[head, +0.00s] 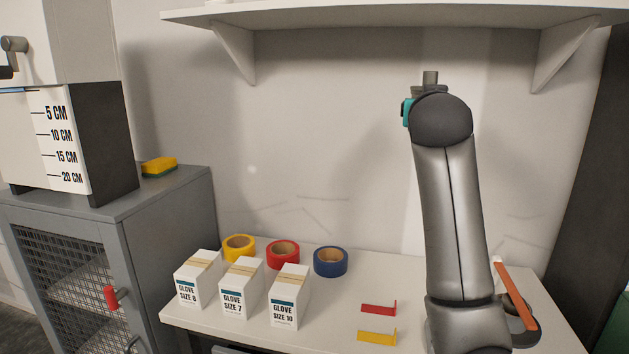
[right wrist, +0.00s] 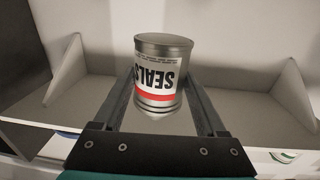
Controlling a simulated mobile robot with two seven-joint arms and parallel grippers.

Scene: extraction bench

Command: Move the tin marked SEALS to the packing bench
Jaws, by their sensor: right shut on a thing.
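The tin marked SEALS (right wrist: 160,78) is a silver can with a red band, and its lettering reads upside down in the right wrist view. My right gripper (right wrist: 160,90) is shut on it, with one dark finger on each side. In the head view my right arm stands raised at the right, and its wrist hides the tin and most of the hand. A white bench (head: 225,325) stands in front of me; I see no label telling whether it is the packing bench. My left gripper is not in view.
Glove boxes (head: 241,288) and yellow, red (head: 283,254) and blue tape rolls stand on the bench. A wall shelf (head: 390,17) hangs above.

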